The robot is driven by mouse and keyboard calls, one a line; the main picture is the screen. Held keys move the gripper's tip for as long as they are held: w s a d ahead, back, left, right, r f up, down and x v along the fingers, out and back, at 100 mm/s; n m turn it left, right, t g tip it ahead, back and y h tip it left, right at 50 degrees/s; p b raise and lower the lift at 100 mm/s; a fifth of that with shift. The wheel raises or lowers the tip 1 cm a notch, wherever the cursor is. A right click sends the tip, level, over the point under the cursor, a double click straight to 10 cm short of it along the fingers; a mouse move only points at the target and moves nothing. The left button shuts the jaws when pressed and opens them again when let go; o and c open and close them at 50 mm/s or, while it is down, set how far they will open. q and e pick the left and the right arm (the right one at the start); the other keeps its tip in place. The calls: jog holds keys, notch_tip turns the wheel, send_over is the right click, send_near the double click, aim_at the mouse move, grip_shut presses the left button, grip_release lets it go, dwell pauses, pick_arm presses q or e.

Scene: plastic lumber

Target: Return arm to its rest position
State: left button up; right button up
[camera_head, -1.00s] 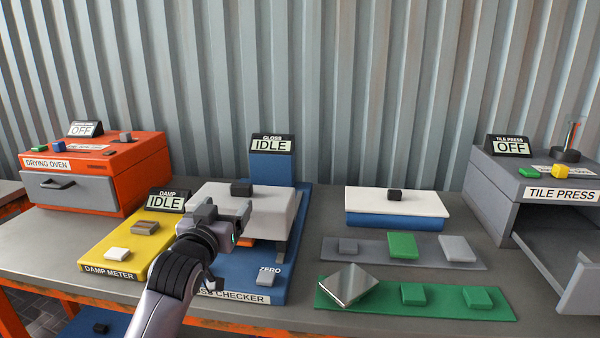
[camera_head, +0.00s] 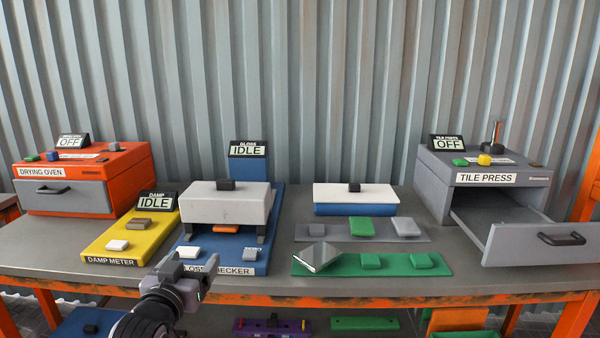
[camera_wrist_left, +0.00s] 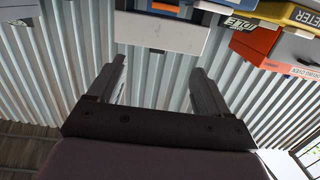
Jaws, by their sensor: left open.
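The gloss checker carries a light grey hood (camera_head: 226,203) and an IDLE sign. My right gripper is not in view.
The bench (camera_head: 290,287) holds an orange drying oven (camera_head: 130,160), a yellow damp meter (camera_head: 130,240), and a grey tile press (camera_head: 440,180) with its drawer (camera_head: 510,242) pulled out. A silver tile (camera_head: 318,257) leans on a green strip (camera_head: 440,270). A lower shelf holds several things.

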pick_arm(q)
jog(key=s+f+m+g+p, duration=0.15)
jog(key=s+f+g, duration=0.25)
jog(key=s+f, duration=1.1)
jog(key=s+f+g, duration=0.1)
jog(key=s+f, duration=0.4)
jog(key=s, duration=0.2)
jog(key=s+f+g+h+p, duration=0.1)
jog(key=s+f, duration=0.4)
jog(key=s, duration=0.3)
jog(key=shift+s+d+g+p, duration=0.2)
jog(key=shift+d+g+p, duration=0.1)
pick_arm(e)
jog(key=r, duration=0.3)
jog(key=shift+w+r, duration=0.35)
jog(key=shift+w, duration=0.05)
pick_arm(q)
jog(key=shift+f, duration=0.1)
